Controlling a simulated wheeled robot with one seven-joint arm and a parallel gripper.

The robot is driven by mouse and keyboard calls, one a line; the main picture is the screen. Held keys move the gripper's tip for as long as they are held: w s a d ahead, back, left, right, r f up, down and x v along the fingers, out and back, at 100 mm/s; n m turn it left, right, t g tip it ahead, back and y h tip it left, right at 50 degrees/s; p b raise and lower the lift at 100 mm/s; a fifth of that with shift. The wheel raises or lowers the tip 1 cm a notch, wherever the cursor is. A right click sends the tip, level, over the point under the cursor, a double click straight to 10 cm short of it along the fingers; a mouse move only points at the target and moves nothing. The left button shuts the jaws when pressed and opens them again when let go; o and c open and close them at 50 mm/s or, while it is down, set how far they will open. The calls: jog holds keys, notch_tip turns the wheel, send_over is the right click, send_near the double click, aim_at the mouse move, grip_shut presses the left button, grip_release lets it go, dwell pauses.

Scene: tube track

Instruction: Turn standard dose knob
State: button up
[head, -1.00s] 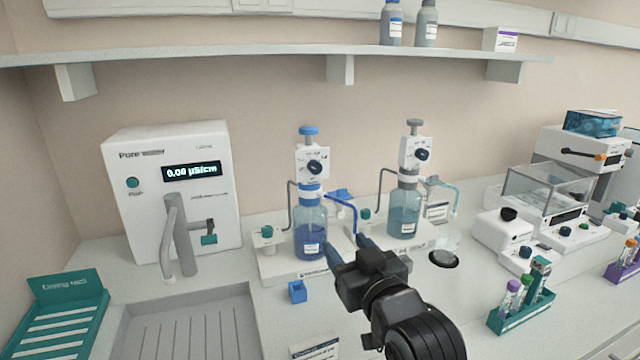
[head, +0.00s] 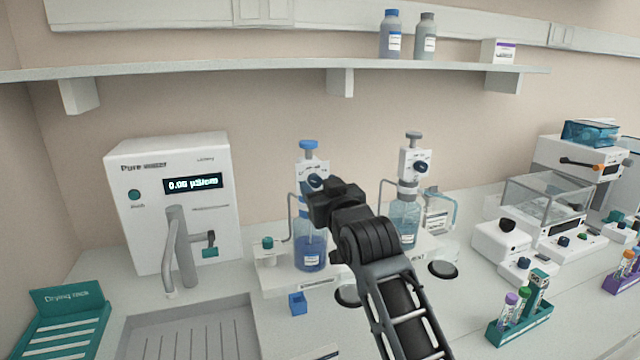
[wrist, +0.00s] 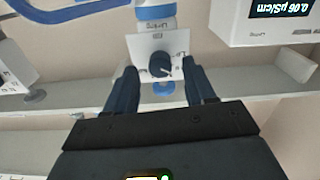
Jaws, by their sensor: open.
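The dark dose knob (head: 316,182) is on the white head (head: 309,169) of the left dispenser, which stands on a blue-liquid bottle (head: 310,252). In the wrist view the knob (wrist: 160,65) shows upside down on its white dial plate (wrist: 152,45), with a pale pointer mark on it. My gripper (wrist: 161,72) is open, one dark finger on each side of the knob, with gaps visible. In the head view my gripper (head: 318,197) is in front of the dispenser head and hides its lower part. Contact with the knob is not visible.
A second dispenser (head: 415,165) with a grey plunger stands close on the right. A water purifier (head: 150,235) is at the left, a shelf (head: 250,70) above. A small blue block (head: 297,303) and a teal tube rack (head: 520,322) are on the bench in front.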

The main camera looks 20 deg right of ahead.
jog(key=shift+w, duration=0.35)
jog(key=shift+c, duration=0.4)
grip_shut()
